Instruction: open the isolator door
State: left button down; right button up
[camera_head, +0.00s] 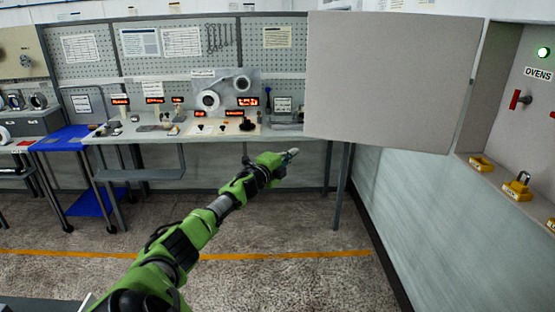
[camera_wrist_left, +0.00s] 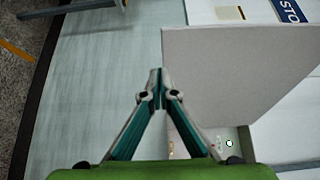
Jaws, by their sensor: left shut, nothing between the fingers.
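The isolator door is a plain grey panel (camera_head: 385,80) that stands swung out to the left of the cabinet. The isolator cabinet (camera_head: 519,100) on the right wall shows its inside, with an OVENS label, a lit green lamp (camera_head: 543,52) and a red switch handle (camera_head: 516,99). My left gripper (camera_head: 292,152) is shut and empty, just below the door's lower left corner in the head view. In the left wrist view, the closed fingertips (camera_wrist_left: 156,76) appear beside the left edge of the door (camera_wrist_left: 240,75). I cannot tell whether they touch it. My right gripper is out of view.
Yellow padlocks and hasps (camera_head: 517,187) lie on the ledge below the cabinet. A workbench (camera_head: 150,133) with displays and spindle parts stands at the back. A blue stand (camera_head: 62,137) is at its left. The floor (camera_head: 290,283) in front is clear.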

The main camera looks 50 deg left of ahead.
pick_arm(q)
jog(key=s+b, duration=0.1)
jog(key=s, duration=0.5)
jog(key=shift+s+a+r, duration=0.15)
jog(key=shift+a+r, duration=0.15)
jog(key=shift+a, duration=0.05)
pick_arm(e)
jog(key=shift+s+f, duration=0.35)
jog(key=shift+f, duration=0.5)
